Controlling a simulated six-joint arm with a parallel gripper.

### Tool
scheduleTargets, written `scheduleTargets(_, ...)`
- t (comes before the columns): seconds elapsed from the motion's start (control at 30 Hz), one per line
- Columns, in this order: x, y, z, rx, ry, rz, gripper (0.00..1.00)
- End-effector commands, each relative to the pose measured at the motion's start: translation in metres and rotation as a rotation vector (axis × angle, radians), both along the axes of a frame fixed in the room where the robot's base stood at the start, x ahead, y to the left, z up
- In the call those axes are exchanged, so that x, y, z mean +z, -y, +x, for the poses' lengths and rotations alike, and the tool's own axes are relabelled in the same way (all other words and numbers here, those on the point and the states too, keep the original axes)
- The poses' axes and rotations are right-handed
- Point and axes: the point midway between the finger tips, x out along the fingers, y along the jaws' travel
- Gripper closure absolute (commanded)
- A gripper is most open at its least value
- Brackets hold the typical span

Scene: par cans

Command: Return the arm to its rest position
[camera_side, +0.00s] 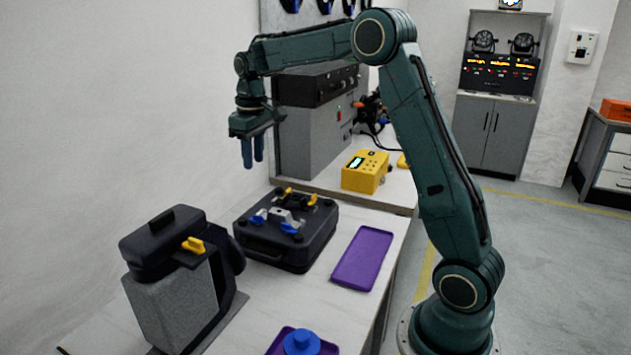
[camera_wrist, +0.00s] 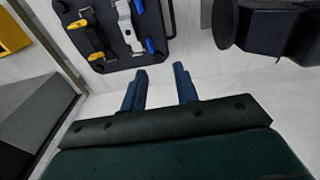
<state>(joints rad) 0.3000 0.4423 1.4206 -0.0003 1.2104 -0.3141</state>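My gripper (camera_side: 252,165) hangs in the air with its blue fingers pointing down, above and behind the black case on the bench. In the wrist view my gripper (camera_wrist: 160,80) shows its two fingers apart with nothing between them. My arm is raised and bent, reaching left from its base at the lower right. The gripper touches nothing in either view.
The black case (camera_side: 273,253) carries yellow and blue clamps. A grey and black unit (camera_side: 175,290) stands at the front left. A purple tray (camera_side: 363,258) and a yellow box (camera_side: 365,171) lie to the right. A grey cabinet (camera_side: 300,145) stands behind the gripper.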

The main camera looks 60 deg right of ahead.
Motion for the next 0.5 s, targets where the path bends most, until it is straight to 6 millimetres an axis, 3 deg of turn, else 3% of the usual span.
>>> scheduleTargets(0.2,0.034,-0.033,-0.038,0.000,0.061,-0.013,0.70)
scheduleTargets(0.5,0.063,-0.072,-0.096,-0.002,0.144,-0.021,0.70)
